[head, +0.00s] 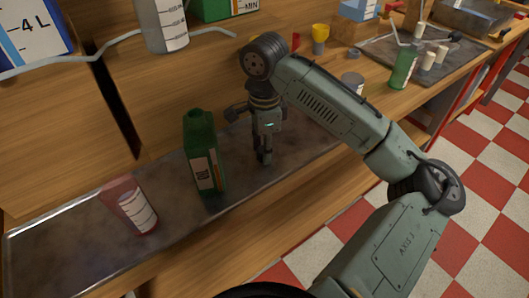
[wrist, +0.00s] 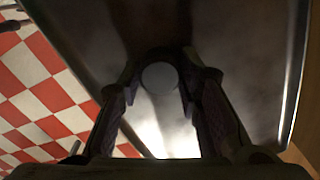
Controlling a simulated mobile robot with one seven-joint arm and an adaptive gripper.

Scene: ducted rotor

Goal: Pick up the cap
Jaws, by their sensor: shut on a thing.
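In the head view my gripper (head: 264,160) points down over the metal tray (head: 60,235), just right of the green bottle. The cap is too small and hidden by the fingers to make out there. I cannot tell whether it touches the tray or is held above it.
A green bottle (head: 203,155) stands close left of my gripper, and a reddish bottle (head: 131,205) stands further left on the tray. A grey can (head: 351,83), a yellow cup (head: 320,38) and another green bottle (head: 403,68) stand behind my arm. The tray's front left is clear.

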